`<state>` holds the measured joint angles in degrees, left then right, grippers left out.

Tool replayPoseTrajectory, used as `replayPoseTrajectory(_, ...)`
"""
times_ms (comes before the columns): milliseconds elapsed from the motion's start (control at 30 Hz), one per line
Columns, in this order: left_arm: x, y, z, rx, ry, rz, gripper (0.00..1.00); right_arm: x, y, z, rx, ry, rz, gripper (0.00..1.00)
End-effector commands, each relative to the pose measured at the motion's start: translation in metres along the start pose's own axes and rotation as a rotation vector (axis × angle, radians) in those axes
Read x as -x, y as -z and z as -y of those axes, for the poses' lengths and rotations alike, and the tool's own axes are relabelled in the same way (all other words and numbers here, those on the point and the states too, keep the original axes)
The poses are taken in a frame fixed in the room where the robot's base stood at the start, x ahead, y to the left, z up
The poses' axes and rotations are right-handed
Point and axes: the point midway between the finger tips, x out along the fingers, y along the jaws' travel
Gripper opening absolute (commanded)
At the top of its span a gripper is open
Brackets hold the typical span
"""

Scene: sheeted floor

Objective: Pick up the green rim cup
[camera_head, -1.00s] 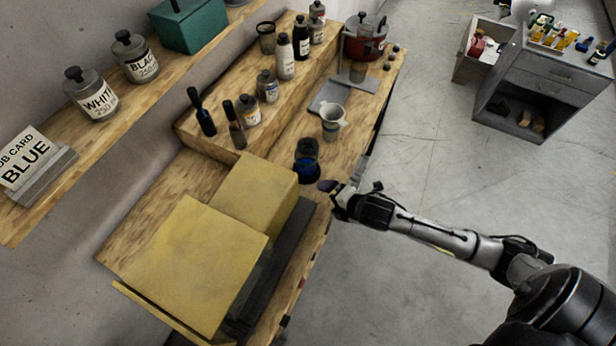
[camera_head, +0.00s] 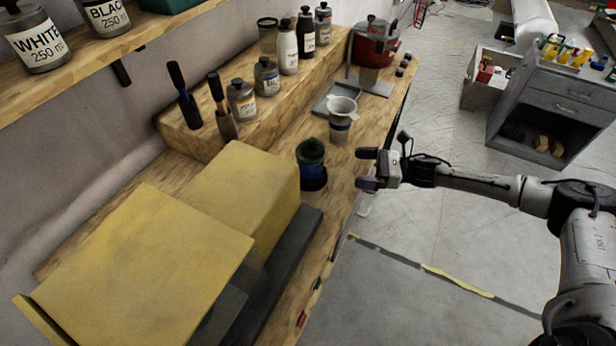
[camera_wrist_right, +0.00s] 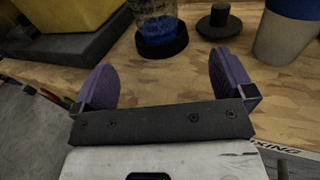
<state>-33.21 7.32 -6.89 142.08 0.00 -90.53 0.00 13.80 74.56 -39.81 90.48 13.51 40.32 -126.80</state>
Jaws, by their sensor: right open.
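The green rim cup (camera_head: 311,156) stands upright near the right edge of the wooden bench, on a dark round base. It has a green rim and blue around its lower part. In the right wrist view the cup (camera_wrist_right: 157,27) is ahead, its top cut off by the frame. My right gripper (camera_head: 366,169) is open and empty, just right of the cup and pointing at it. In the wrist view its purple fingers (camera_wrist_right: 165,78) are spread wide, with the cup beyond them and bare wood between. My left gripper is not in view.
A yellow box (camera_head: 240,185) stands left of the cup. A cup with a strainer (camera_head: 341,112) stands behind it, near a grey stand and a red pot (camera_head: 374,48). Bottles line the raised shelf. Open floor lies right of the bench.

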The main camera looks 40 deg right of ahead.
Motion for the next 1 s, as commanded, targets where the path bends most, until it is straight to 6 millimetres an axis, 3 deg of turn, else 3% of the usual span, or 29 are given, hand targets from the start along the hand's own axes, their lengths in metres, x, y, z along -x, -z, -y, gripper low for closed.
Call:
replayPoseTrajectory(167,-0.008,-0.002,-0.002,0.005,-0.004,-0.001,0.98,-0.001,0.0,-0.001,0.051,-0.039,0.02,1.0)
replayPoseTrajectory(600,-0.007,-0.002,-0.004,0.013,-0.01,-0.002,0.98,-0.065,-0.003,-0.004,0.052,-0.042,0.022,1.0)
replayPoseTrajectory(1000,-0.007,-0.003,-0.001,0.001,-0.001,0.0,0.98,-0.088,-0.003,-0.004,0.052,-0.041,0.02,1.0)
